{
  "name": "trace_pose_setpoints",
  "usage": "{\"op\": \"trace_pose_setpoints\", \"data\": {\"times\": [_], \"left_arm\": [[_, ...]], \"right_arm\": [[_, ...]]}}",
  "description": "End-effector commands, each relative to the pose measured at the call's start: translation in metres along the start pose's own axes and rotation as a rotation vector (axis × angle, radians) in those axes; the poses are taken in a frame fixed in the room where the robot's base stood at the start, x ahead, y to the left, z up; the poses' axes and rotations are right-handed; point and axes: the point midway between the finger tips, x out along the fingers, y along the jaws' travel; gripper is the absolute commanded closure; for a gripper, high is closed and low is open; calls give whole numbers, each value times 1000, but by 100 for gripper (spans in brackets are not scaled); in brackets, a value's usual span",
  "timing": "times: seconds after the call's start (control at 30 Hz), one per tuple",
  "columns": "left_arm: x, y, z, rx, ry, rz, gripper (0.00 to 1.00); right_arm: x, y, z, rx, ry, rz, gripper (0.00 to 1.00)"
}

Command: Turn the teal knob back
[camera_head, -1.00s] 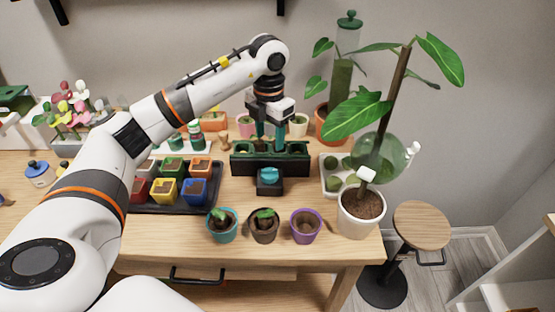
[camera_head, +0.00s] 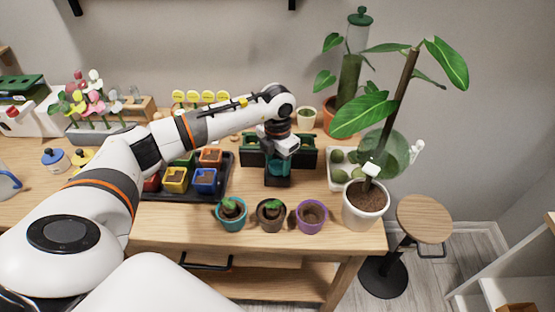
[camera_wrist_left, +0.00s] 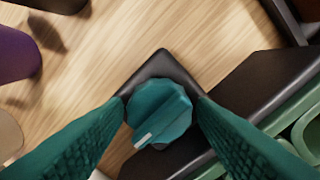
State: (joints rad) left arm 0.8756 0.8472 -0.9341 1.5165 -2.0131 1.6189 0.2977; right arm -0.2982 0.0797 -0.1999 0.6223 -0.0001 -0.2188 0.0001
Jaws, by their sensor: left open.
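The teal knob (camera_wrist_left: 160,112) sits on a black block at the front of the dark planter box (camera_head: 306,158). It is faceted, with a raised ridge and a white mark at its lower left in the left wrist view. My left gripper (camera_head: 278,168) is over the knob and hides most of it in the head view. In the left wrist view its teal fingers (camera_wrist_left: 160,118) are open, one on each side of the knob. I cannot tell whether they touch it. My right gripper is not in view.
A black tray (camera_head: 212,198) of coloured pots stands to the left. Teal, brown and purple pots (camera_head: 311,217) stand along the table's front. A white pot (camera_head: 366,205) with a tall plant and a glass globe (camera_head: 392,150) stand to the right.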

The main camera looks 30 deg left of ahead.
Motion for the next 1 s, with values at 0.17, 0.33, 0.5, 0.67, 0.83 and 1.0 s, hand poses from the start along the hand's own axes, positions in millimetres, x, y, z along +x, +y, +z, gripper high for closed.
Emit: {"op": "trace_pose_setpoints", "data": {"times": [0.17,0.33,0.5,0.67,0.83,1.0], "left_arm": [[0,0,0,0,0,0,69],[-1,0,0,-1,1,0,80],[-1,0,0,-27,1,0,80],[-1,0,0,-94,2,0,80],[-1,0,-1,-217,3,1,80],[-1,0,-1,-374,3,1,80]], "right_arm": [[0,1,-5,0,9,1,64],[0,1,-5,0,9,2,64],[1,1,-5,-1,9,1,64],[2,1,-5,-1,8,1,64],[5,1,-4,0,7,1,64],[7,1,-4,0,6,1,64]]}}
